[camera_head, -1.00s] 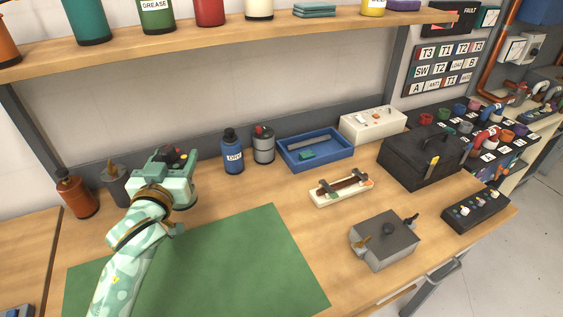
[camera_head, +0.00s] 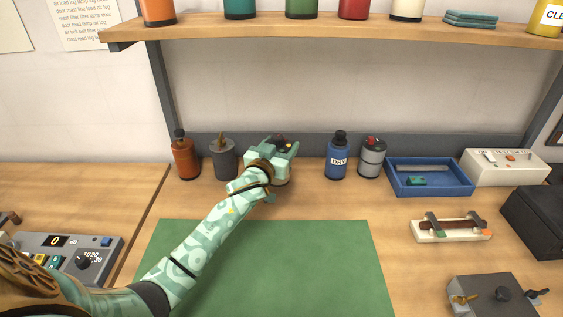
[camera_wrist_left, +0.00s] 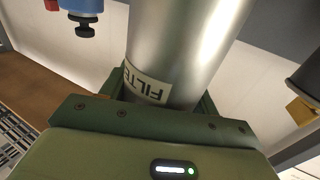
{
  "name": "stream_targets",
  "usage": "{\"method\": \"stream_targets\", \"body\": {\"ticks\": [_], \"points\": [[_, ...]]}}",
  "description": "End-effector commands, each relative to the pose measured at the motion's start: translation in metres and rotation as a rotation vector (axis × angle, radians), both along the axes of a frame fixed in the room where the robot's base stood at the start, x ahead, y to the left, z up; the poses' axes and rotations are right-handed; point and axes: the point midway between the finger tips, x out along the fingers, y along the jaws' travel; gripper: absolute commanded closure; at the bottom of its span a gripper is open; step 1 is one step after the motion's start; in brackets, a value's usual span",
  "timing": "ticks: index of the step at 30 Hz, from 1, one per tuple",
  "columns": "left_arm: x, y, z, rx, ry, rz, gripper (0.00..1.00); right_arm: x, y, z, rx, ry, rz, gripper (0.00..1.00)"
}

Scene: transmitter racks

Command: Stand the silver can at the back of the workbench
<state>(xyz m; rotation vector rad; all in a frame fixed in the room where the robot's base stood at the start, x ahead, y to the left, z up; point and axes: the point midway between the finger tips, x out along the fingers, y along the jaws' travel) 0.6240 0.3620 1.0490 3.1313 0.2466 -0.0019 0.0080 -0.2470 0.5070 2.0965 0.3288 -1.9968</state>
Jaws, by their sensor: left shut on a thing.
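The silver can (camera_wrist_left: 185,45), with a white FILTER label, is between the jaws of my left gripper (camera_wrist_left: 150,108) in the left wrist view. In the head view my left gripper (camera_head: 274,160) is at the back of the workbench (camera_head: 310,205), between a dark grey can and a blue bottle. It is shut on the silver can. The gripper hides the can in the head view, so I cannot tell whether its base touches the bench. My right gripper is not in view.
A dark grey can (camera_head: 222,160) and an orange can (camera_head: 185,160) stand left of the gripper. The blue DRY bottle (camera_head: 337,160), a grey red-topped can (camera_head: 372,158) and a blue tray (camera_head: 430,190) are to the right. A shelf (camera_head: 330,33) hangs above. A green mat (camera_head: 270,270) lies in front.

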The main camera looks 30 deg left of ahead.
Motion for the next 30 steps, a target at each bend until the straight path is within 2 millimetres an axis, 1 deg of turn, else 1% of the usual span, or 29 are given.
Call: {"method": "stream_targets", "body": {"ticks": [3, 6, 8, 10, 17, 21, 22, 23, 24, 30], "points": [[0.009, 0.006, -0.014, -0.001, 0.000, 0.000, 0.72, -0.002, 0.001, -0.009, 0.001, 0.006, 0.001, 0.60], [0.008, 0.005, -0.034, -0.001, 0.002, -0.001, 0.72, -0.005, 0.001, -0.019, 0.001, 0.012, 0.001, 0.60], [0.008, 0.005, -0.040, 0.000, 0.002, -0.001, 0.72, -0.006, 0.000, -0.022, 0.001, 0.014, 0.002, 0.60], [0.007, 0.005, -0.042, -0.001, 0.001, -0.001, 0.72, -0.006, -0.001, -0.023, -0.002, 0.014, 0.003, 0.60], [0.007, 0.005, -0.039, -0.001, -0.001, -0.001, 0.72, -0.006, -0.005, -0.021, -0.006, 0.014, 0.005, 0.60], [0.007, 0.004, -0.044, -0.001, -0.001, -0.002, 0.72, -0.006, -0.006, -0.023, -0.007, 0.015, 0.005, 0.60], [0.007, 0.004, -0.044, -0.001, 0.001, -0.001, 0.31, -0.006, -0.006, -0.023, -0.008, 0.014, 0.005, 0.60], [0.007, 0.004, -0.044, -0.001, 0.001, -0.001, 0.22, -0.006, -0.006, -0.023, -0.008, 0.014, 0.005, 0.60], [0.007, 0.004, -0.044, 0.000, 0.001, -0.001, 0.17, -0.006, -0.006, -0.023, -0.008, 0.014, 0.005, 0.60], [0.007, 0.004, -0.043, 0.000, 0.001, -0.001, 0.17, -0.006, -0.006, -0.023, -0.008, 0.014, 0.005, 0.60]]}}
